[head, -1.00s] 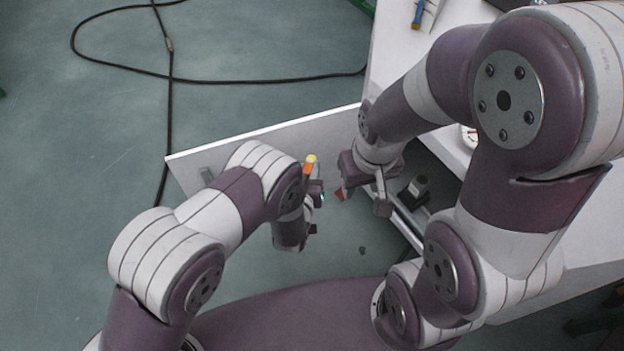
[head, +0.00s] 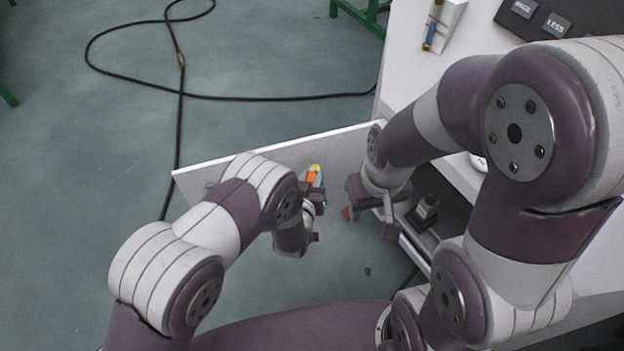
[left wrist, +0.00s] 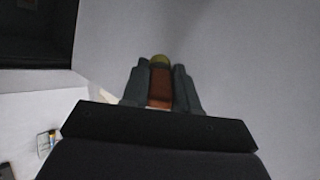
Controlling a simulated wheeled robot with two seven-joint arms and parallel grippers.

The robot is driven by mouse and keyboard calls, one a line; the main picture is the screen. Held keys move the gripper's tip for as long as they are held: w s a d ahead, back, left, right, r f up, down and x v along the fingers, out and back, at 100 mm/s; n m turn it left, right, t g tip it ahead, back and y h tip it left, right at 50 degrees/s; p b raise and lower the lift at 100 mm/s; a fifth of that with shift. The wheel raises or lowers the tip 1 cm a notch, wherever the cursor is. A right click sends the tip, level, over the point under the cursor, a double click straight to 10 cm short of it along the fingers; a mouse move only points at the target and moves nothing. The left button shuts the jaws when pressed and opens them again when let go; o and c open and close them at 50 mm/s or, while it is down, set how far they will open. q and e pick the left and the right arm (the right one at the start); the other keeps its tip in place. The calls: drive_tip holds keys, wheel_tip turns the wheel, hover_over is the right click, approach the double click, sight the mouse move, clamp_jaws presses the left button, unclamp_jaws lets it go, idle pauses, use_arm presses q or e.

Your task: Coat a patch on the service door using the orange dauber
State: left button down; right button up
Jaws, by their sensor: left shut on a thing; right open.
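The orange dauber (head: 312,178) has a yellow tip and is held in my left gripper (head: 316,192), in front of the open service door (head: 225,165), a pale panel. In the left wrist view the dauber (left wrist: 160,84) sits between the two dark fingers (left wrist: 160,90), which are shut on it. Its yellow tip points toward the grey door face (left wrist: 235,60); I cannot tell whether it touches. My right gripper (head: 368,208) is open near the door's right end, over the cabinet opening.
A dark block-like fitting (head: 424,209) is inside the cabinet. A blue-and-yellow tool (head: 434,28) rests on the white top. A black cable (head: 260,98) lies on the open green floor behind the door.

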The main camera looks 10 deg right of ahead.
use_arm(q)
drive_tip(key=shift+w, duration=0.55)
drive_tip(key=shift+a, duration=0.1)
drive_tip(key=shift+s+a+r+p, duration=0.15)
drive_tip(key=shift+a+p, duration=0.1)
drive_tip(key=shift+a, duration=0.55)
drive_tip(key=shift+s+a+f+p, duration=0.1)
drive_tip(key=shift+a+p, duration=0.15)
drive_tip(key=shift+a, duration=0.5)
drive_tip(key=shift+a+p, duration=1.3)
drive_tip(key=shift+a, duration=4.35)
drive_tip(key=d+b, duration=0.1)
drive_tip(key=d, duration=0.6)
drive_tip(key=shift+d, duration=0.2)
